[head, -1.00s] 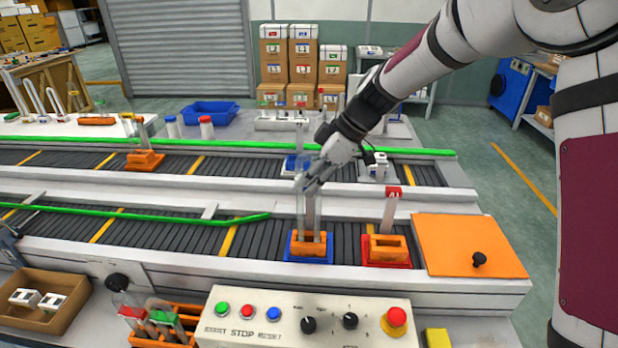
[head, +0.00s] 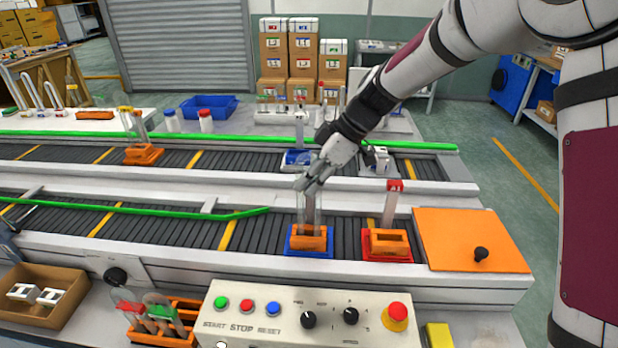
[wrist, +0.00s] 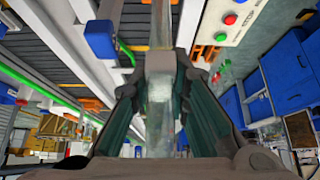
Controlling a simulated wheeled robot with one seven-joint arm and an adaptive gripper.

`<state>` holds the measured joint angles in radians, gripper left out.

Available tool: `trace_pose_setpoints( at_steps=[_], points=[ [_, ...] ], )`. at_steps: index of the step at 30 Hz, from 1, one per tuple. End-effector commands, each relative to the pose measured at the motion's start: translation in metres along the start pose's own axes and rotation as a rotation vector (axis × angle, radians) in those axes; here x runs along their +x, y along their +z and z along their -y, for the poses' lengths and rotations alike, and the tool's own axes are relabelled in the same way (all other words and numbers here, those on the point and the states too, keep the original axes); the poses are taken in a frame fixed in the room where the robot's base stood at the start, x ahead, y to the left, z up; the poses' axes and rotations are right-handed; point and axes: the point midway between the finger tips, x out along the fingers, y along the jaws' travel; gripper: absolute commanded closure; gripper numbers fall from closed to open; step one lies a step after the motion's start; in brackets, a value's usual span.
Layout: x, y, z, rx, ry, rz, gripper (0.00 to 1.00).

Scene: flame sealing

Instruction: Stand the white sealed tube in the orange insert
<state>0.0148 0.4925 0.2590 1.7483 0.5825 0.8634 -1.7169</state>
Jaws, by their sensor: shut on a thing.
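My gripper (head: 309,184) is shut on a clear, pale tube (head: 309,216), which stands nearly upright below and between the fingers. It also shows in the wrist view (wrist: 160,105), held between both dark fingers. An orange insert (head: 309,243) sits in a blue tray (head: 292,253) on the near conveyor, directly under the tube. The tube's lower end meets the insert's top in the head view; whether it is seated in the slot I cannot tell.
A second orange insert (head: 386,248) in a red tray holds a red-capped tube (head: 391,200) just right. An orange panel with a black knob (head: 470,242) lies further right. A control panel (head: 250,330) stands in front. A green rail (head: 130,209) runs along the near conveyor to the left.

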Motion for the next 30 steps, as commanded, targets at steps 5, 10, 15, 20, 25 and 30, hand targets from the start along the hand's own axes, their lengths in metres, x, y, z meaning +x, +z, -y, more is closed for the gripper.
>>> trace_pose_setpoints(
  at_steps=[5, 10, 15, 20, 25, 30],
  points=[
    [0.001, 0.001, 0.0, 0.0, 0.0, 0.0, 1.0],
    [0.002, 0.001, 0.0, 0.0, 0.001, 0.0, 1.0],
    [0.001, 0.001, 0.0, 0.0, 0.001, 0.0, 0.7],
    [0.001, 0.001, 0.0, -0.001, 0.001, 0.0, 0.6],
    [0.001, 0.001, 0.0, 0.0, 0.001, 0.0, 0.6],
    [-0.011, 0.001, -0.001, -0.001, 0.004, 0.0, 0.6]
  ],
)
